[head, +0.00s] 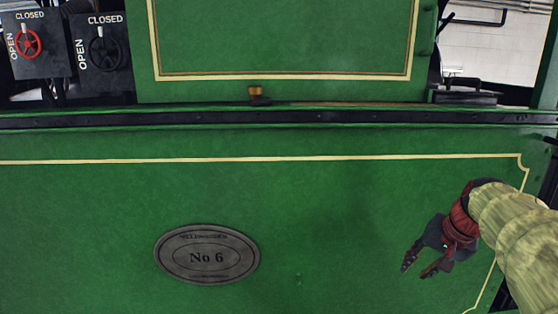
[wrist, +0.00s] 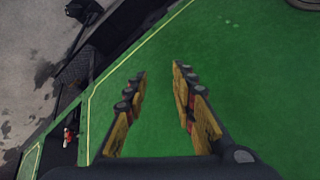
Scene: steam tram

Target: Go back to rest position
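My gripper (head: 421,266) is at the right of the head view, in front of the green side panel (head: 330,220) of the tram, with its fingers pointing down and left. In the wrist view my gripper (wrist: 160,75) has its two fingers apart, with nothing between them but the green panel behind. The gripper is open and empty. I cannot tell how far its tips are from the panel.
An oval "No 6" plate (head: 207,254) is on the panel. A dark ledge (head: 330,117) runs across above it, with a small brass-coloured piece (head: 255,91). A red valve wheel (head: 27,42) and a black wheel (head: 105,48) are at upper left. Grey floor (wrist: 40,60) shows in the wrist view.

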